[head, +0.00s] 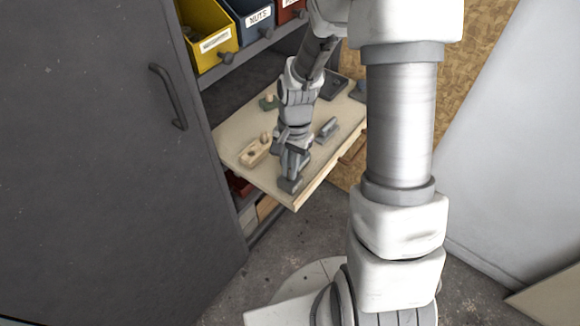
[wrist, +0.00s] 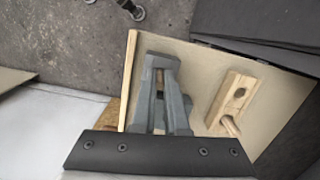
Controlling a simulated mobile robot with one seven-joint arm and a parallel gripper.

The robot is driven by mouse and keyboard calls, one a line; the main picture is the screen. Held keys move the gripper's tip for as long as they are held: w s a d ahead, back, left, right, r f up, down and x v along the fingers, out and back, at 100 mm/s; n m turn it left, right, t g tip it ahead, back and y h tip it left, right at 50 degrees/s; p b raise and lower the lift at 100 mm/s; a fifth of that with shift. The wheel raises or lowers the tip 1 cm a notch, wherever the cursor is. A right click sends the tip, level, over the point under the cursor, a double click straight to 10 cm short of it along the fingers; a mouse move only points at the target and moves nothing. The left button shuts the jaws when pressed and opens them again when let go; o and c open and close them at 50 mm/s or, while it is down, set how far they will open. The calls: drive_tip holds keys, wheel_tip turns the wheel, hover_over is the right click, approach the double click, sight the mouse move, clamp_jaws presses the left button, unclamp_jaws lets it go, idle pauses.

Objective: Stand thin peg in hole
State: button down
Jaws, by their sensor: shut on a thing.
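A pale wooden block (head: 254,153) lies on the pull-out shelf, left of my gripper. In the wrist view the block (wrist: 236,92) has an open round hole near its far end, and a thicker wooden peg (wrist: 230,126) stands at its near end. My gripper (head: 290,181) is low over the shelf's front corner. In the wrist view its grey fingers (wrist: 161,75) are closed on a thin brownish piece (wrist: 159,79), which looks like the thin peg. The fingers hide most of it. My gripper is beside the block, apart from it.
The shelf (head: 233,143) also holds a grey tool-like object (head: 327,129), a small green piece (head: 268,103) and a dark tray (head: 334,86) behind. A dark cabinet door (head: 100,150) stands at left. Labelled bins, yellow (head: 208,35) and blue (head: 252,22), sit above.

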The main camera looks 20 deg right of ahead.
drive_tip(key=c, duration=0.9)
unclamp_jaws()
drive_tip(key=shift+o, duration=0.2)
drive_tip(key=shift+r, duration=0.1)
wheel_tip(320, 180, up, 17)
drive_tip(key=w+d+p, duration=0.1)
drive_tip(key=p, duration=0.2)
drive_tip(key=shift+w+d, duration=0.2)
drive_tip(key=shift+d, duration=0.05)
drive_tip(key=shift+r+p, duration=0.1)
drive_tip(key=shift+p, duration=0.2)
